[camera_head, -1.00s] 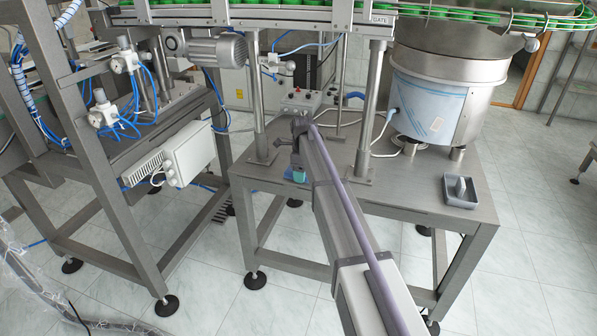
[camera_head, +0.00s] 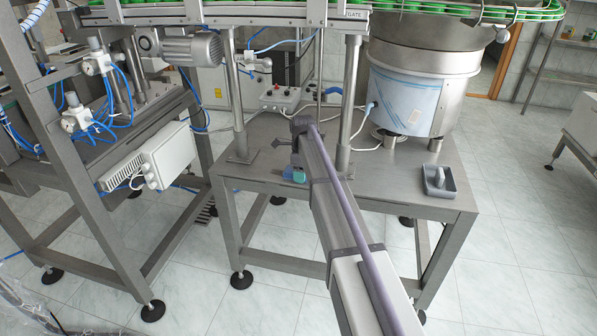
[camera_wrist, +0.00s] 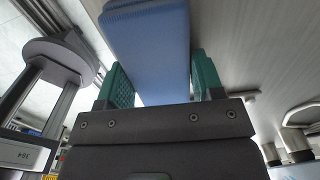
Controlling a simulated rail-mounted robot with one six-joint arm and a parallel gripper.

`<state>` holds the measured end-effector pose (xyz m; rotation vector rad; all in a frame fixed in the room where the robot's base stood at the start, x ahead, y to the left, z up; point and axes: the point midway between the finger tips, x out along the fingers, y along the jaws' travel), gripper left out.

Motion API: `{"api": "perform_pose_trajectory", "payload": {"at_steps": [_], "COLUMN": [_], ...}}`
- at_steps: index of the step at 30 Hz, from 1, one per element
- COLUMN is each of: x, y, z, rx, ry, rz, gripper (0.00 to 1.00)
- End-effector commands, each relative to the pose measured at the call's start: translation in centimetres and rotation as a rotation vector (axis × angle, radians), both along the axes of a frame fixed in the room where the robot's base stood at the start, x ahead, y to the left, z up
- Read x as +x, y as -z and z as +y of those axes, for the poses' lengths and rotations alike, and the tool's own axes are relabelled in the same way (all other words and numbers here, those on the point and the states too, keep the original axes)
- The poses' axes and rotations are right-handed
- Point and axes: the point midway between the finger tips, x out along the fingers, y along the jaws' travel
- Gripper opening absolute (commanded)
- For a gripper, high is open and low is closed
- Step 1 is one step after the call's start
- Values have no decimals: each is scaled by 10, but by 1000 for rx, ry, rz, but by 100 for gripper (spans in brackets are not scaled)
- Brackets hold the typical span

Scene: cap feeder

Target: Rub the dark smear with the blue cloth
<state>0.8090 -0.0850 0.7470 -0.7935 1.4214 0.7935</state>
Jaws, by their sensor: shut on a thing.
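The blue cloth (camera_wrist: 150,45) is a folded, ribbed blue pad in the wrist view. It sits between the two green fingers of my gripper (camera_wrist: 160,85), which is shut on it. In the head view my gripper (camera_head: 296,176) is small and low over the front part of the grey metal table (camera_head: 390,190). I cannot tell whether the cloth touches the table top. A small dark patch (camera_head: 281,141) shows just left of my wrist in the head view. I cannot tell whether it is the dark smear or part of my arm.
A grey tray (camera_head: 438,182) stands on the table at the right. The steel bowl feeder (camera_head: 410,95) and a control box (camera_head: 281,97) are behind. Steel posts (camera_head: 350,100) rise from the table. A white box (camera_head: 168,155) hangs on the left frame.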

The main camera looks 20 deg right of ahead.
Motion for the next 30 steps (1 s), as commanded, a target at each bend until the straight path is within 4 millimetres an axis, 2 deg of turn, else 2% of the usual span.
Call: {"api": "perform_pose_trajectory", "payload": {"at_steps": [8,9,11,17,22,30], "x": [-15,-16,-17,-18,-13,1], "y": [3,3,3,1,1,0], "z": [-25,-28,-30,-32,-25,0], "rx": [0,-1,-1,-3,-6,-2], "ry": [2,2,2,4,5,2], "rz": [0,1,1,2,2,0], "gripper": [43,40,36,36,36,35]}}
